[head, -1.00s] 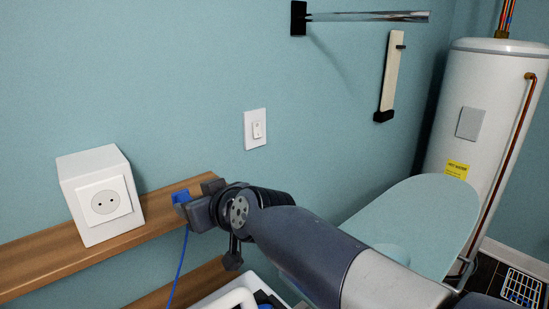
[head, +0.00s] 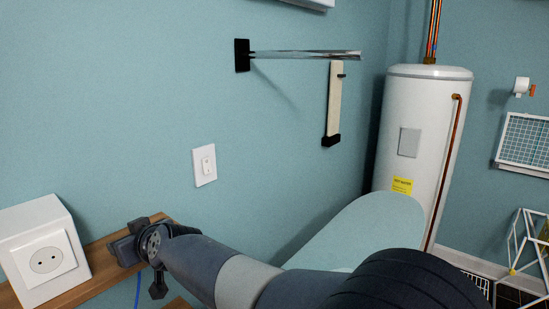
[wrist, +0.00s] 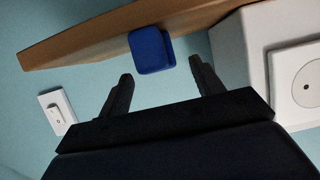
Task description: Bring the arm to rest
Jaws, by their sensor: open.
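My gripper (head: 128,246) reaches over the wooden shelf at the lower left of the head view, with my arm running back to the lower right. In the wrist view my gripper (wrist: 161,91) has its two fingers spread apart with nothing between them. A blue block (wrist: 151,50) lies just beyond the fingertips, against the wooden shelf (wrist: 100,38). In the head view the block is hidden behind my gripper, and a blue cord (head: 138,290) hangs below.
A white socket box (head: 44,256) stands on the shelf left of my gripper. A light switch (head: 204,165) is on the wall above. An ironing board (head: 365,232) is to the right, with a water heater (head: 420,125) behind it. A metal rail (head: 305,55) juts from the wall.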

